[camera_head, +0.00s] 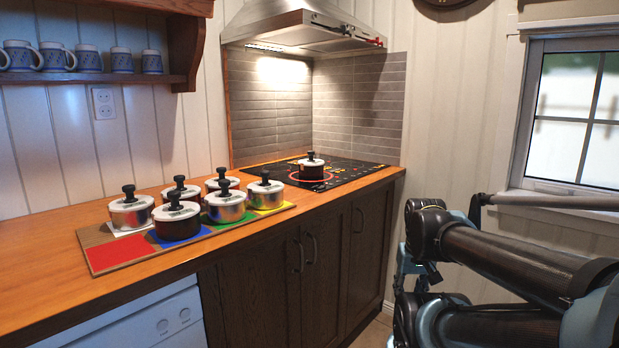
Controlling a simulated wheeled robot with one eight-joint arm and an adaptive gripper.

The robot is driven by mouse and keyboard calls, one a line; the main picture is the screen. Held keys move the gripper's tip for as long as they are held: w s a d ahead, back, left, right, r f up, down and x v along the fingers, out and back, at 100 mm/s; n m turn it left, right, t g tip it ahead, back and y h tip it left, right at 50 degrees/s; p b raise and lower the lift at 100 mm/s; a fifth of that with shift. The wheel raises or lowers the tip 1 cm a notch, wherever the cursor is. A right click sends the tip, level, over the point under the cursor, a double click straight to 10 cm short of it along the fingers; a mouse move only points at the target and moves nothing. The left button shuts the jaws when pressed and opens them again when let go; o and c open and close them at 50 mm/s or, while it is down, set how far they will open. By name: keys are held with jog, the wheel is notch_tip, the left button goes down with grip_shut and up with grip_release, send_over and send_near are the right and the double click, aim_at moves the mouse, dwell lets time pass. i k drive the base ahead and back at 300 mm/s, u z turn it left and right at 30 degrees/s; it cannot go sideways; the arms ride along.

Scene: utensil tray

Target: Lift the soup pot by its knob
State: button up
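Several small lidded pots with black knobs stand on a wooden board with coloured squares (125,252). Two more stand behind, a left one (181,192) and a right one (222,184), partly hidden. A dark pot with a silver lid (311,170) stands alone on the cooktop. I cannot tell which is the soup pot. My folded arm is at the right, away from all pots; no gripper fingers show.
The wooden counter (40,265) is clear left of the board. The black cooktop (350,170) lies at the right end, under a range hood (300,30). A shelf (100,78) with several blue mugs hangs at upper left. A window (575,120) is at right.

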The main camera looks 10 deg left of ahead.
aim_at(311, 168)
jog(key=k, duration=0.65)
jog(key=z, duration=0.45)
jog(key=i, duration=2)
jog(key=u, duration=0.6)
